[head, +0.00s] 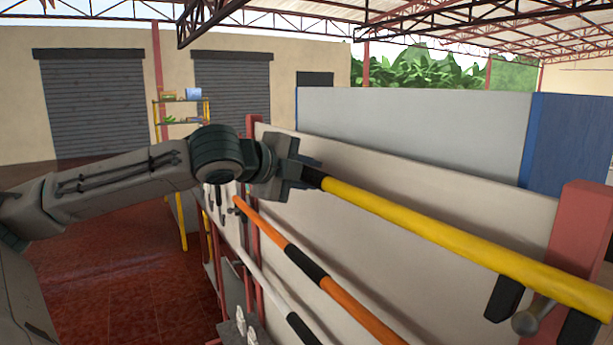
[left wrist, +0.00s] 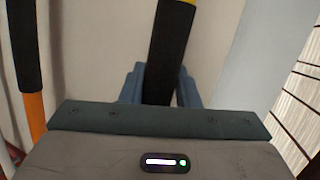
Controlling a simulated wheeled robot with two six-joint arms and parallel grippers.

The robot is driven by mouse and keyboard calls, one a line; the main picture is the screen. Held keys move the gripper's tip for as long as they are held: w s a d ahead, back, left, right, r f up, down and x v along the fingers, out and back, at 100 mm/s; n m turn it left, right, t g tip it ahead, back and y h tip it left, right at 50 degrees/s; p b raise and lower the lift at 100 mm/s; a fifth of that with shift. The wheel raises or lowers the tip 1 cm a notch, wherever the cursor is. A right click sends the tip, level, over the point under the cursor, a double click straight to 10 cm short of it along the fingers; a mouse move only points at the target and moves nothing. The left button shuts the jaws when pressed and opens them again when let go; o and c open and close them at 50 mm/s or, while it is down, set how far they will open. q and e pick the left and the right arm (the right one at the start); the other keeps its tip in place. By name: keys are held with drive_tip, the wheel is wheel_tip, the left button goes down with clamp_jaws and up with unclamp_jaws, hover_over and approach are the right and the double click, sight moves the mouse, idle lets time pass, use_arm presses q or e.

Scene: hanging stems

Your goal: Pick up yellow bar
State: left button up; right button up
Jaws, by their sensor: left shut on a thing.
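The yellow bar (head: 440,232) runs slanting across the right of the head view, with a black grip section at its left end. My left gripper (head: 312,174) is shut on that black section. In the left wrist view, the two fingers of my left gripper (left wrist: 160,88) stand on either side of the black part of the bar (left wrist: 168,45), and a bit of yellow shows at the top edge. At the lower right of the head view, the bar's far end is close to a black two-prong hook (head: 505,298); I cannot tell whether it touches. My right gripper is not in view.
An orange bar (head: 350,305) with black sections hangs below the yellow one, and a white bar (head: 262,287) lies lower still. A pale panel (head: 400,190) stands behind the bars, with a red post (head: 580,225) at right. Open red floor (head: 110,275) lies at left.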

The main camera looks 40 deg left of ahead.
use_arm(q)
drive_tip(key=shift+a+r+p, duration=0.1)
drive_tip(key=shift+r+p, duration=0.4)
drive_tip(key=shift+r, duration=0.05)
wheel_tip(320, 180, up, 17)
drive_tip(key=p, duration=0.5)
drive_tip(key=shift+f, duration=0.1)
clamp_jaws()
drive_tip(key=s+a+b, duration=0.3)
drive_tip(key=s, duration=0.7)
drive_tip(key=shift+s, duration=0.3)
drive_tip(key=shift+f, duration=0.1)
